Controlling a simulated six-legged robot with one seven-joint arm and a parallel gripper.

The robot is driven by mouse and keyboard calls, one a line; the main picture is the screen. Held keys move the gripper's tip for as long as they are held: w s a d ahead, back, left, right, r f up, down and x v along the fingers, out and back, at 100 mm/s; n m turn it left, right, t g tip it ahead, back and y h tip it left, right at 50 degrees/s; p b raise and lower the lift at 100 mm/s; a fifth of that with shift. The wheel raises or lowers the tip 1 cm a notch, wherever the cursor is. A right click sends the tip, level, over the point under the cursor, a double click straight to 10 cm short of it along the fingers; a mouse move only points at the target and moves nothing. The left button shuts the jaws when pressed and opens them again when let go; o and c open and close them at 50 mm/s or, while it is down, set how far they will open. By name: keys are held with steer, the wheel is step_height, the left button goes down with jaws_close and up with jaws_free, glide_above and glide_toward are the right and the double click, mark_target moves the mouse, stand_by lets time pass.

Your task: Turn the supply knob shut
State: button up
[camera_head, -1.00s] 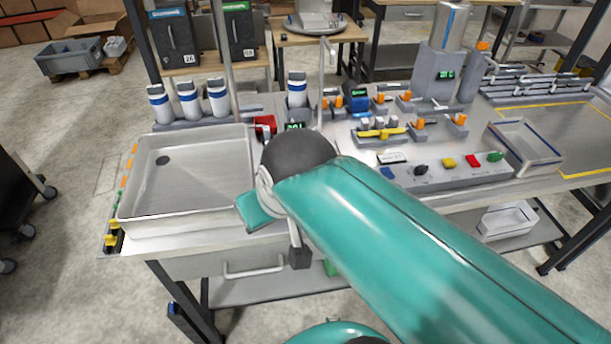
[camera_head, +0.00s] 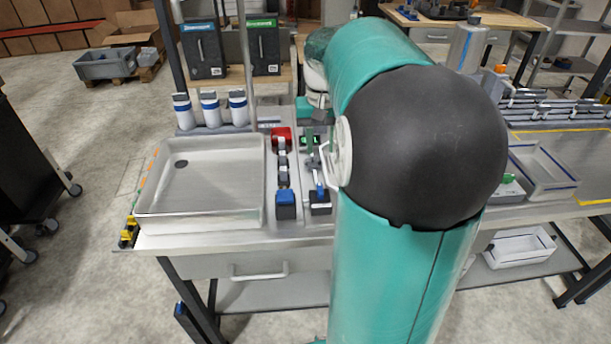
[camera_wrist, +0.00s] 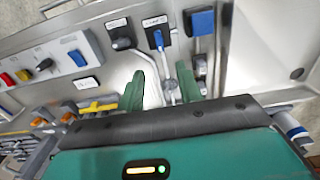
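No knob carries a label I can read as supply, so I cannot tell for sure which it is. A blue lever knob (camera_head: 320,192) on a black base stands near the bench's front edge; it also shows in the wrist view (camera_wrist: 158,39). Left of it in the head view is a blue-topped block (camera_head: 286,198), also in the wrist view (camera_wrist: 203,22). My gripper (camera_wrist: 164,82) points at the panel with its green fingers apart, a grey fitting on a pipe between them. I cannot tell whether they touch it. In the head view my arm hides much of the gripper.
A shallow basin (camera_head: 143,205) fills the left of the bench. A red part (camera_head: 282,134) stands at the back of the fittings. White bottles (camera_head: 210,108) stand behind the basin. In the wrist view, a panel with coloured knobs (camera_wrist: 24,75) is at left.

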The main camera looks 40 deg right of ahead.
mark_target(320, 188)
step_height(320, 188, down, 14)
steer(key=shift+s+r, duration=0.1)
steer(key=shift+r, duration=0.15)
jaws_close()
